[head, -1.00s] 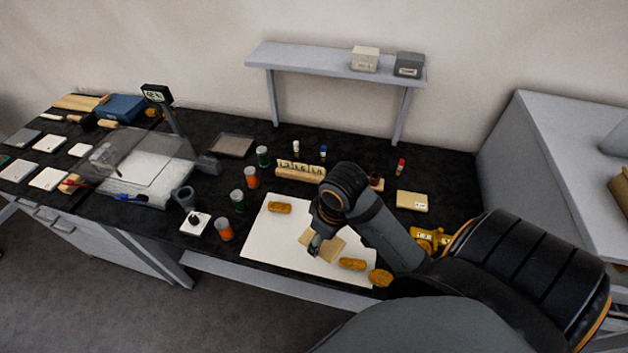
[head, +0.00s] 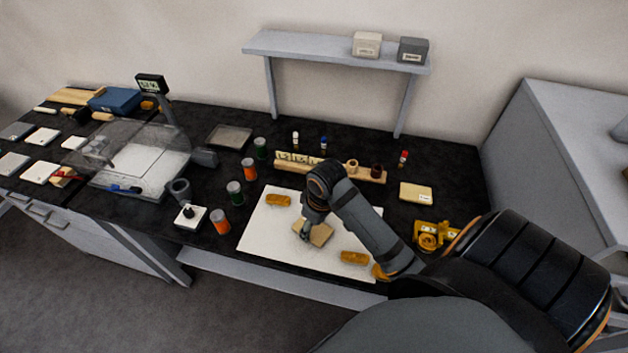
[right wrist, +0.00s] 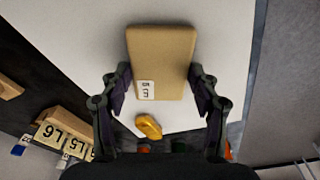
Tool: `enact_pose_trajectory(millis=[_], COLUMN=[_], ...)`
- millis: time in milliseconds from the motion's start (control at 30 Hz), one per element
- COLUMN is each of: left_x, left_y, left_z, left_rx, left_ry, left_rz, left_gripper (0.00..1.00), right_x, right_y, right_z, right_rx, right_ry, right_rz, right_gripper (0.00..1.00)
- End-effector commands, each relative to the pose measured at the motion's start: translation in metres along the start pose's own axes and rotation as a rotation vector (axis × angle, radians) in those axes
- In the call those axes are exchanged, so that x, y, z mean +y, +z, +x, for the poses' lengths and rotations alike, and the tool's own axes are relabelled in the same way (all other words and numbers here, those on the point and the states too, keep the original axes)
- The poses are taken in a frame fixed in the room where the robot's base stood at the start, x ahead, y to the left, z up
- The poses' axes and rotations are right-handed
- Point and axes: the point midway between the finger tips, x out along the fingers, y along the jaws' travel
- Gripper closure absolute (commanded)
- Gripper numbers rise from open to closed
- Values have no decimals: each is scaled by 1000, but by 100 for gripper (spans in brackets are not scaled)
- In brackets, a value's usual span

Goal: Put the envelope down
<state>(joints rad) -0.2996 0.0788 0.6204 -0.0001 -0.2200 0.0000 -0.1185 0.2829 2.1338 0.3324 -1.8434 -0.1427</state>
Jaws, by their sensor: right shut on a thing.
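The envelope (head: 321,236) is a flat tan packet over the white mat (head: 265,236) on the black bench. In the right wrist view the envelope (right wrist: 165,50) shows a small white printed label near its close end. My right gripper (head: 306,236) is shut on the envelope, with one finger on each long side, and points down at the mat. The fingers also show in the right wrist view (right wrist: 160,78). Whether the envelope touches the mat or hangs just above it, I cannot tell. My left gripper is out of view.
Golden pieces (head: 278,200) (head: 354,258) lie on the mat. Orange and green jars (head: 220,221) stand to its left, and a wooden label rack (head: 300,163) behind it. Another tan packet (head: 416,192) and a yellow device (head: 436,236) are at right. The mat's left part is bare.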

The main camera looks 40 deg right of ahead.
Motion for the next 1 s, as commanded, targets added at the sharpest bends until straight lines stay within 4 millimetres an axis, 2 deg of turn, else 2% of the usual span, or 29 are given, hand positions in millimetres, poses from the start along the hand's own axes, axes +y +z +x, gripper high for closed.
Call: enact_pose_trajectory(millis=[133, 167, 300, 667, 767, 1000], left_x=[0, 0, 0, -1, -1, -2], left_y=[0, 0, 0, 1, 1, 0], left_z=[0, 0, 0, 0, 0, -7], left_rx=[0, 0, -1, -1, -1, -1], left_ry=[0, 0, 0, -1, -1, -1], left_rz=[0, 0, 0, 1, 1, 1], left_gripper=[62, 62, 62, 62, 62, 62], right_x=[0, 0, 0, 0, 1, 2], right_y=[0, 0, 0, 0, -1, -1], right_z=[2, 2, 2, -1, -15, -75], right_rx=[-1, 0, 0, 1, 3, 3], right_ry=[0, 0, 0, 1, 3, 7], right_rz=[1, 0, 0, 0, -1, -2], right_gripper=[60, 35, 16, 16, 16, 16])
